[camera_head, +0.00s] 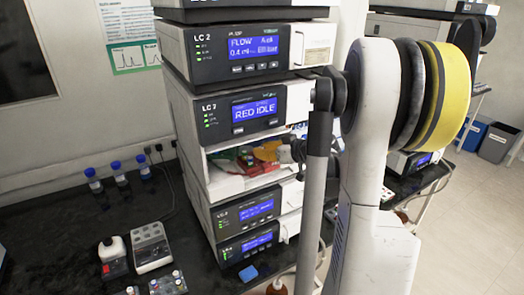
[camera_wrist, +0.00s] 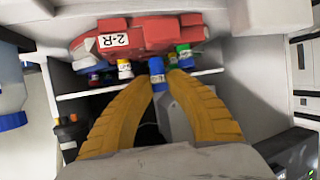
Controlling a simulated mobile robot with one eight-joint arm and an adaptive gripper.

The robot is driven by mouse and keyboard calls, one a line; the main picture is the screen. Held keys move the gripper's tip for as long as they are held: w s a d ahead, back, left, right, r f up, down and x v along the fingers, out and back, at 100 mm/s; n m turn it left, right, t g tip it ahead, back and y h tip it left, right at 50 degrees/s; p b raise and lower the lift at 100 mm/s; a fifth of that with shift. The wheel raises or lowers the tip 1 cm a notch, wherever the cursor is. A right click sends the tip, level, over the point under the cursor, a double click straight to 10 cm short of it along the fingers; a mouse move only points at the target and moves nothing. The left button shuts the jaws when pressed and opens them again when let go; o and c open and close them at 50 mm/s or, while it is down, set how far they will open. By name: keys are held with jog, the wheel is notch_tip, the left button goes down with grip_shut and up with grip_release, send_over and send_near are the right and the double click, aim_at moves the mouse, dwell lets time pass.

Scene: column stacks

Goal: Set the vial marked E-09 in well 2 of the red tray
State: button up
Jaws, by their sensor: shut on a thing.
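My gripper (camera_wrist: 158,84) has its two yellow fingers closed on a blue-capped vial (camera_wrist: 158,72); its marking is too small to read. The vial is held in front of the red tray (camera_wrist: 140,34), which carries a white "2-R" label. Several other vials with coloured caps show along the tray's near side, among them a white-banded vial (camera_wrist: 124,69) and a blue-and-green one (camera_wrist: 185,56). In the head view the red tray (camera_head: 257,169) sits in the open bay of the instrument stack, with my gripper (camera_head: 268,152) reaching in. The wells and their numbers cannot be made out.
The bay is tight: instrument modules stand above and below it, with white side walls. Several blue-capped bottles (camera_head: 119,174) stand on the dark bench at left. A grey block (camera_head: 150,243) and small vials (camera_head: 177,277) are at the front left.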

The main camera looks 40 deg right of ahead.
jog(key=shift+f+b, duration=1.05)
jog(key=shift+f, duration=0.1)
dwell(0.4)
dwell(0.4)
jog(key=o, duration=0.9)
jog(key=v, duration=1.2)
